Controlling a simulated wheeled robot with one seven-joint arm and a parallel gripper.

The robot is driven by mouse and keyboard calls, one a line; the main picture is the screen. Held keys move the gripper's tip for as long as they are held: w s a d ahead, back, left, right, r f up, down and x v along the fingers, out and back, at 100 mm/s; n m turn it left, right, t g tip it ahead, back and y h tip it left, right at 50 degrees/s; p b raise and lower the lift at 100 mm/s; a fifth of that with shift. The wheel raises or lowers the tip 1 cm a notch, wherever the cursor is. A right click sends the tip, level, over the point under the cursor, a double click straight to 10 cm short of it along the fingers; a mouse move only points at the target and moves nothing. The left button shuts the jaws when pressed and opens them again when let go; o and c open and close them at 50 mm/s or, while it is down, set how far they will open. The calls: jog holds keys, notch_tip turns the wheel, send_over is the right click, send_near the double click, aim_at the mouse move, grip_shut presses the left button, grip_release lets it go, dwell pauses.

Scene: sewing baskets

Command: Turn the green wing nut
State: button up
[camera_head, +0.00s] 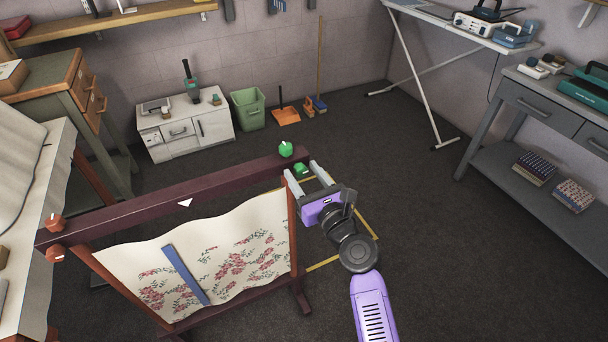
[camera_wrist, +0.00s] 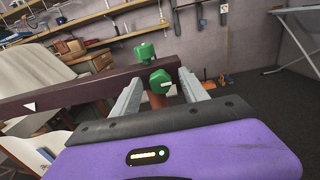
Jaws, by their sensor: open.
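Two green knobs are at the right end of the dark red top bar of a wooden frame. The upper green knob (camera_head: 286,149) stands on the bar's end; in the wrist view it (camera_wrist: 145,52) is beyond the fingers. The lower green knob (camera_head: 301,169) faces my gripper; in the wrist view it (camera_wrist: 161,81) shows a pale pointer mark and appears between the two fingers. I cannot tell whether a finger touches it. My gripper (camera_head: 302,171) is open, with its grey fingers pointing at the bar's end.
The frame's top bar (camera_head: 150,207) carries a white triangle mark. Flowered cloth (camera_head: 225,250) hangs below, with a blue strip (camera_head: 185,273) across it. Two orange-red knobs (camera_head: 53,222) are at the bar's left end. Yellow floor lines run near the frame; the floor (camera_head: 340,125) behind is clear.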

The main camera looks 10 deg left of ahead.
grip_shut()
